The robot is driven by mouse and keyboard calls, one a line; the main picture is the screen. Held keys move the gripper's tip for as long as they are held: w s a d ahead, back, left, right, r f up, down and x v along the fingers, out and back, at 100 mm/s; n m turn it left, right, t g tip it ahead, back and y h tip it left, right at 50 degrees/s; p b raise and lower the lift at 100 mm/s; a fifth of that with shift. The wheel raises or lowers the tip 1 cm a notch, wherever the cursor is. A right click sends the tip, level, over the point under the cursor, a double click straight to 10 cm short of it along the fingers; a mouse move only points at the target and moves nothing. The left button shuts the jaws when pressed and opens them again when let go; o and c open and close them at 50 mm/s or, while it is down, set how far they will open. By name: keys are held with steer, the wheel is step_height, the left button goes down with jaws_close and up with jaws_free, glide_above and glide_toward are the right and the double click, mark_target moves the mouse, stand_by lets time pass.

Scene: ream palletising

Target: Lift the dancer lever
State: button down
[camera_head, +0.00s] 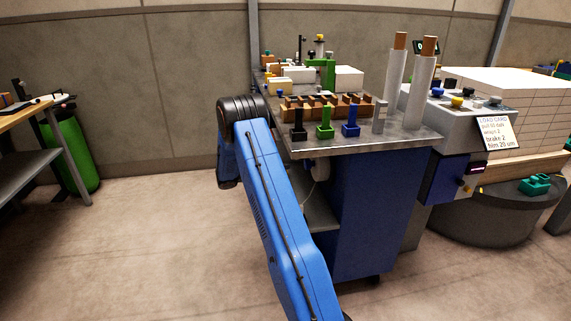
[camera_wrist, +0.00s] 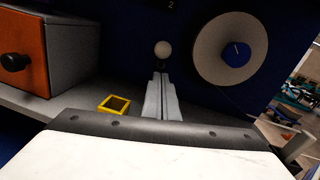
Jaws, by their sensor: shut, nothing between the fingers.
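In the wrist view my gripper (camera_wrist: 161,76) points away from the camera, its two grey fingers together with nothing between them. A pale round knob (camera_wrist: 163,48) shows just beyond the fingertips against a dark blue panel. It may be the end of the dancer lever; its arm is not clearly visible, and I cannot tell whether the fingers touch it. A white spool (camera_wrist: 230,48) with a blue hub is right of the knob, with a thin line running down from it. In the head view my gripper is hidden; only my blue arm shows.
In the wrist view, an orange drawer (camera_wrist: 22,55) and a yellow square holder (camera_wrist: 116,104) are at left on a grey shelf. In the head view, a blue cart (camera_head: 365,205) with a crowded top stands right of my arm. Floor at left is clear.

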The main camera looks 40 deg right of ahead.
steer(key=f+v, duration=0.1)
steer(key=v, duration=0.9)
steer(key=shift+a, duration=0.3)
steer(key=s+a+r+m+t+y, duration=0.2)
steer(key=s+a+r+m+y, duration=0.2)
steer(key=s+a+r, duration=0.5)
steer(key=s+a+r+m+t+y, duration=0.1)
steer(key=s+a+r+m+y, duration=0.3)
steer(key=s+r, duration=0.6)
steer(key=s+a+f+m+t+y, duration=0.1)
steer(key=s+a+m+t+y, duration=0.5)
steer(key=s+a, duration=1.6)
steer(key=s+t+y, duration=0.2)
steer(key=s+t, duration=0.1)
steer(key=shift+s+a+m, duration=0.25)
steer(key=shift+s+m, duration=0.1)
steer(key=shift+m, duration=0.05)
steer(key=shift+f, duration=0.1)
